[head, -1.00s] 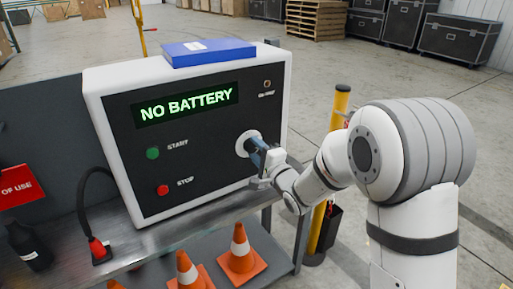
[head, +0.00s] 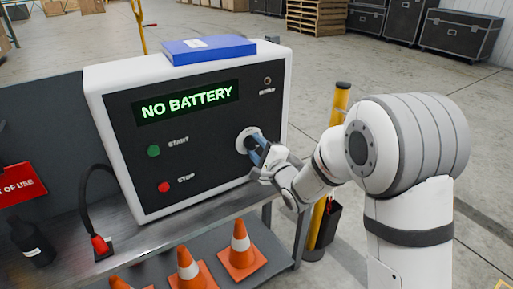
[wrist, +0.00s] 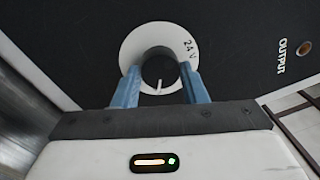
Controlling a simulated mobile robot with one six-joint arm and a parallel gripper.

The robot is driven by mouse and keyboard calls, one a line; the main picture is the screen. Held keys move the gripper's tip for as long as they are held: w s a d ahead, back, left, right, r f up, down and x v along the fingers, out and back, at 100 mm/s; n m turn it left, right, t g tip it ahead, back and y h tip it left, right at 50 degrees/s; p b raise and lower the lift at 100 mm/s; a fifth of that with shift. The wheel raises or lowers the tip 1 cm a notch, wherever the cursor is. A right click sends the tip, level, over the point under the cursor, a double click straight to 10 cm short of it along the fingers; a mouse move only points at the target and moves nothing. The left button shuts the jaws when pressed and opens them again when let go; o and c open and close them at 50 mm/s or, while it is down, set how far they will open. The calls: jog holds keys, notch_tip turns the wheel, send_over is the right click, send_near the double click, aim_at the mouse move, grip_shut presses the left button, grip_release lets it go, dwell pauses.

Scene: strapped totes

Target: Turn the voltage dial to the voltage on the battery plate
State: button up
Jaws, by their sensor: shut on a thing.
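The voltage dial (head: 242,133) is a white disc with a black knob on the right side of the charger's black front panel (head: 200,165). In the wrist view the dial (wrist: 130,50) shows a "24 V" mark at the upper right of the black knob (wrist: 155,65). A white pointer line on the knob points toward the bottom of the picture, away from that mark. My gripper (wrist: 159,90) has its two blue fingers on either side of the knob, shut on it; it also shows in the head view (head: 258,150). I see no readable battery plate.
The display (head: 187,103) reads "NO BATTERY". Green START (head: 153,151) and red STOP (head: 163,187) buttons lie left of the dial. A blue box (head: 208,49) rests on the charger. Orange cones (head: 241,250) sit below the bench; a yellow post (head: 325,190) stands behind my arm.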

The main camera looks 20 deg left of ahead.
jog(key=o, duration=1)
jog(key=shift+c, duration=0.2)
jog(key=v, duration=0.7)
jog(key=shift+s+d+p, duration=0.25)
jog(key=shift+p, duration=0.2)
